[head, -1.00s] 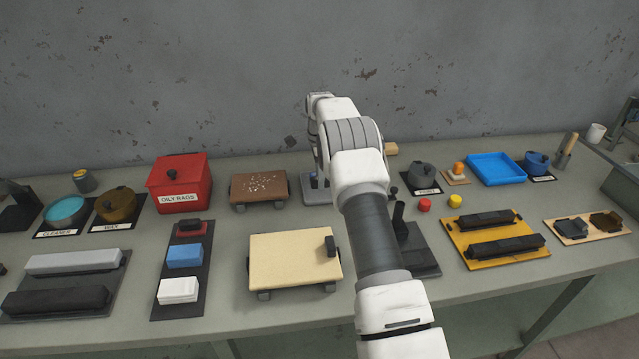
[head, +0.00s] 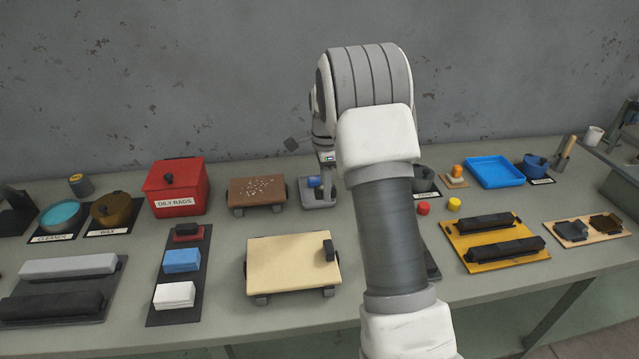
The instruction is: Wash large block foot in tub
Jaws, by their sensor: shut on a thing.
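My gripper (head: 325,167) points down over a small grey tub (head: 318,201) at the back middle of the bench. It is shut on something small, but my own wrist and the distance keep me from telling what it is. A blue patch (head: 314,182) shows at the fingertips, inside or just above the tub. I cannot tell whether it is the held thing or touches the tub. No part can be clearly made out as the large block foot.
A brown board (head: 257,192) stands left of the tub, and a cream board (head: 290,264) in front. The red OILY RAGS box (head: 176,186) and CLEANER bowl (head: 61,214) stand further left. A blue tray (head: 493,172) is at the right. My forearm hides the bench right of the tub.

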